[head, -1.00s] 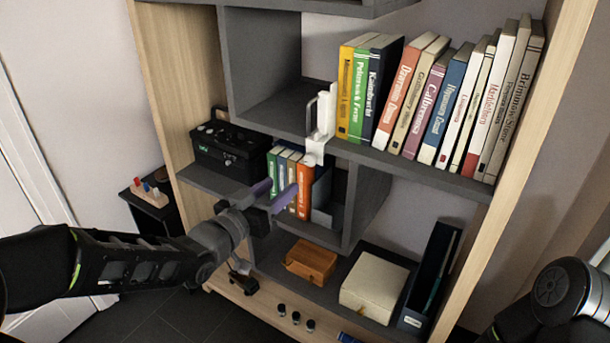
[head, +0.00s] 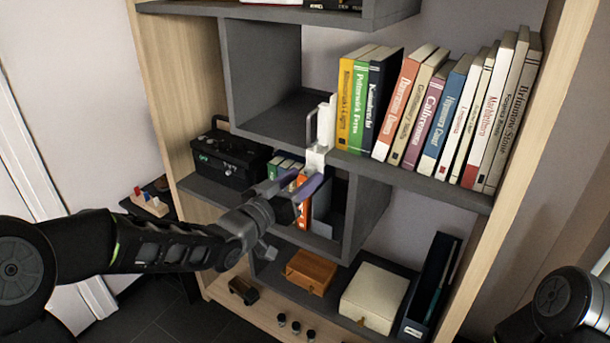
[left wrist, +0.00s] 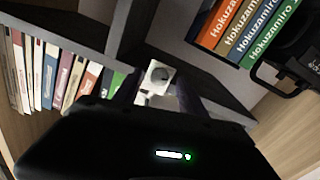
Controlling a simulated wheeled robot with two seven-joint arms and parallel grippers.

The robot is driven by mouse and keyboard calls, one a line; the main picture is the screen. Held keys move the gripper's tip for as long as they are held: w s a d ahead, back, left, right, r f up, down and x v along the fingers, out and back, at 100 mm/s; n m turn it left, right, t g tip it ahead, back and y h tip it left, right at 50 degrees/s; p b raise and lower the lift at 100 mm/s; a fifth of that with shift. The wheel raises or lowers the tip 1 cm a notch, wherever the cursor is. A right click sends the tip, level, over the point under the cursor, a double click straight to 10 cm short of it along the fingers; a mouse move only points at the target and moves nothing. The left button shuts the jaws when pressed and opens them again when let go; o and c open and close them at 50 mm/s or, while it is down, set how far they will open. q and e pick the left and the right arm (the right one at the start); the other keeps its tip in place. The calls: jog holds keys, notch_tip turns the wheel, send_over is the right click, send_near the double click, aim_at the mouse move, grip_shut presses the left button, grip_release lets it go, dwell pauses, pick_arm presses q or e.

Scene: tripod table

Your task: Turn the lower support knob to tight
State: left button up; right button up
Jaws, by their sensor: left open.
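A white bracket (head: 325,125) is fixed at the front edge of the middle shelf, with a grey rod beside it. Its lower white block (head: 315,158) hangs below the shelf edge. In the left wrist view a round grey knob (left wrist: 160,76) shows on the white block, between and beyond my fingers. Which way the knob is turned is too small to tell. My left gripper (head: 296,187) is open and empty, just below and in front of the lower block. My right gripper is out of view.
Upright books (head: 440,115) fill the shelf right of the bracket. Orange and green books (head: 302,206) stand in the compartment behind my left gripper. A black box (head: 232,160) sits to the left. A wooden box (head: 311,270) and cream box (head: 374,297) are on the shelf below.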

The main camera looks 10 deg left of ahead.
pick_arm(q)
jog(key=shift+x, duration=0.8)
grip_shut()
